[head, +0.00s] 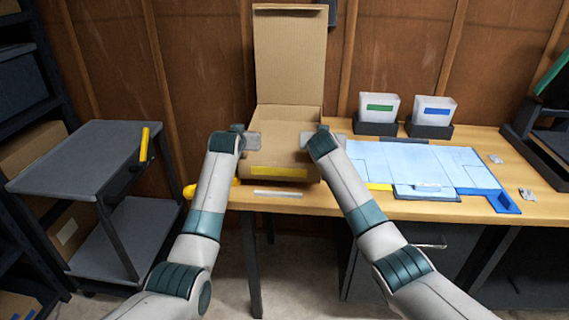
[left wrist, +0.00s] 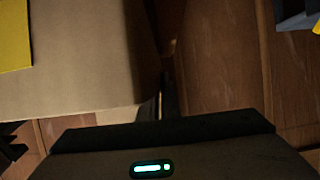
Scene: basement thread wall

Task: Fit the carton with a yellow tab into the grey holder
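An open brown cardboard box (head: 287,115) with its lid raised stands near the table's left end. A yellow strip (head: 278,172) runs along its front; a yellow patch (left wrist: 14,36) on brown cardboard shows in the left wrist view. I see no separate yellow-tabbed carton; the box's inside is partly hidden. Two dark grey holders (head: 376,128) (head: 429,131) at the back hold white cartons with a green (head: 380,107) and a blue label (head: 437,111). No empty grey holder is clear. My left gripper (head: 250,141) and right gripper (head: 309,138) are at the box's two sides; their finger gap is unclear.
A light blue mat (head: 410,164) with darker blue edges covers the table's middle. A white labelled strip (head: 278,194) lies at the front edge. A grey trolley (head: 85,150) with a yellow handle stands left. A black tray (head: 545,140) is at the right.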

